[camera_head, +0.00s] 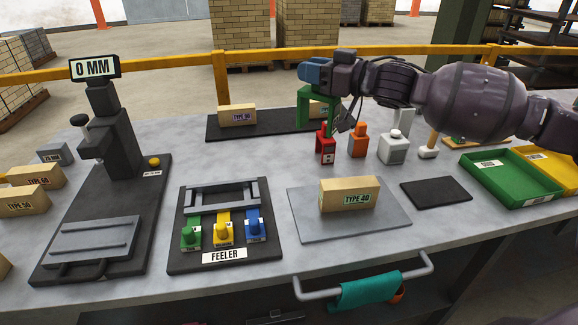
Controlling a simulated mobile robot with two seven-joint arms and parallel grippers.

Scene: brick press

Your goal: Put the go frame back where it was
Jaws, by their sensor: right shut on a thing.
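The go frame appears to be the green U-shaped frame (303,107), open side down, in the right half of the view. My right gripper (317,80) is shut on its top, with my right arm coming in from the right. My left gripper is not in view.
A TYPE 40 brick (348,195) sits on a grey plate (305,217). A feeler rack (227,258) and gauge stand (109,140) are left. A small black mat (436,191) is empty.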

